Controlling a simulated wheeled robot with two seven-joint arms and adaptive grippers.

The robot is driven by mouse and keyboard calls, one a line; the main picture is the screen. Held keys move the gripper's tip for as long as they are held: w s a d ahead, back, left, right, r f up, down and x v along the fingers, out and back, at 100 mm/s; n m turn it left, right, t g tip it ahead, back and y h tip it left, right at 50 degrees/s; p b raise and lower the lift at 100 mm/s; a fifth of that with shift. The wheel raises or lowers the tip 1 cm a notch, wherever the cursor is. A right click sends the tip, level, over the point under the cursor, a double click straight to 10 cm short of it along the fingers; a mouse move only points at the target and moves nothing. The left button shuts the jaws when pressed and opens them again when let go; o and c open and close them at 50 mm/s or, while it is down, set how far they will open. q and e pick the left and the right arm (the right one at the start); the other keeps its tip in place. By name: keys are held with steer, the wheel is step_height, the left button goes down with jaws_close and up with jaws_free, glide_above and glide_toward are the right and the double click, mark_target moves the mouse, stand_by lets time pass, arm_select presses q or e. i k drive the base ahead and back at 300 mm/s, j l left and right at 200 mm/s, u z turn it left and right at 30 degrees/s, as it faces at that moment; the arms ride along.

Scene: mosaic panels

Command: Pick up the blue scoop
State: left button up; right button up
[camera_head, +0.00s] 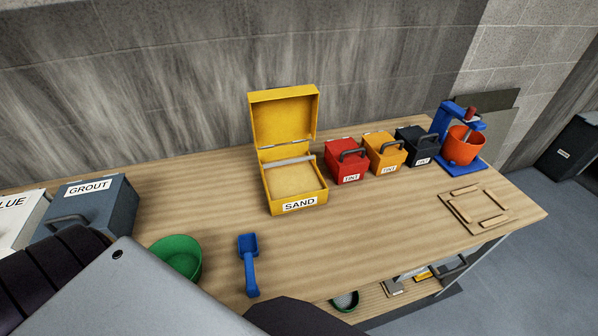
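The blue scoop (248,265) lies on the wooden table (375,225) near its front edge. Its broad end points to the back and its handle towards me. Nothing holds it. The green bowl (178,257) stands just left of it, partly hidden by a grey part of my body. A dark rounded part, likely of my arm, shows at the bottom edge below the scoop. Neither gripper's fingers show.
The open yellow SAND box (296,205) stands behind the scoop. Red (346,164), orange (384,155) and dark (416,147) tint boxes stand to its right. A blue stand with an orange bucket (463,147), a wooden frame (474,208) and a grey GROUT box (88,207) are also there.

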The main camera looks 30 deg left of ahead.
mark_target(248, 244)
steer(key=u, duration=1.55)
